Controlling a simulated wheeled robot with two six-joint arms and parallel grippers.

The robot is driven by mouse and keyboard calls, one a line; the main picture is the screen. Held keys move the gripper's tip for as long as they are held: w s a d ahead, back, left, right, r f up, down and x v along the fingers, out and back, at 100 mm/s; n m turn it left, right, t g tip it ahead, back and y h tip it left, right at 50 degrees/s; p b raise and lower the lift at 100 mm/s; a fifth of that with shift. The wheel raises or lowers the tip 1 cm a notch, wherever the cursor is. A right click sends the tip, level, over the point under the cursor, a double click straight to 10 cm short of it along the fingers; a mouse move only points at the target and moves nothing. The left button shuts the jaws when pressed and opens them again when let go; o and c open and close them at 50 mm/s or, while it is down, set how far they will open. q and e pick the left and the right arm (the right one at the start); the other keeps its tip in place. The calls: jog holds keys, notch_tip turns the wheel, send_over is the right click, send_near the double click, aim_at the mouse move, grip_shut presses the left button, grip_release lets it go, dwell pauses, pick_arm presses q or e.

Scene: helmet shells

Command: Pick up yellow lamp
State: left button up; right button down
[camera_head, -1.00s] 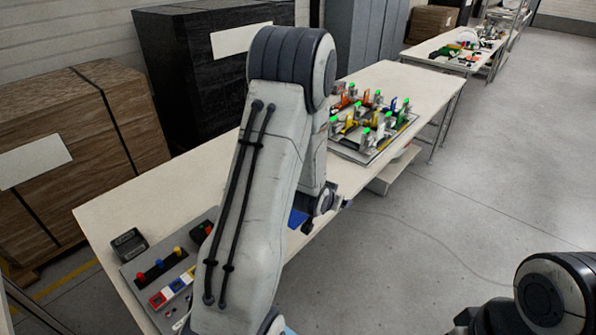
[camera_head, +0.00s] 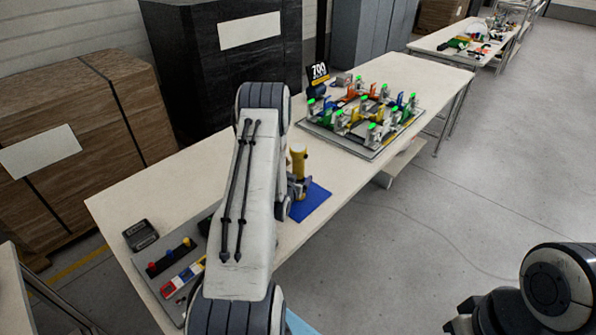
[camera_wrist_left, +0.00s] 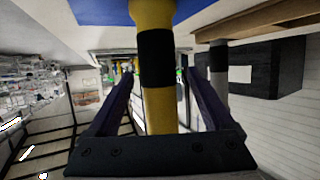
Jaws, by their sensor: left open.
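The yellow lamp (camera_head: 298,158) stands upright on the table beside my left arm, at the blue mat (camera_head: 315,203); its lower part is partly hidden. In the left wrist view the lamp (camera_wrist_left: 159,108) is a yellow post with a black band, between the two fingers of my left gripper (camera_wrist_left: 158,78). The fingers are open, one on each side of the post, with gaps visible. In the head view my left gripper (camera_head: 300,187) is at the lamp's lower part, mostly hidden by my arm. My right gripper cannot be made out.
A panel with coloured buttons (camera_head: 158,263) and a small black device (camera_head: 140,234) lie at the near left. A board of clamps and coloured parts (camera_head: 345,145) lies farther along the table (camera_head: 120,204). A black sign (camera_head: 319,73) stands behind it.

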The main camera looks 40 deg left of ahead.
aim_at(300, 174)
pick_arm(q)
jog(key=p+x, duration=0.1)
jog(key=x, duration=0.3)
jog(key=shift+d+f, duration=0.1)
jog(key=shift+f, duration=0.05)
grip_shut()
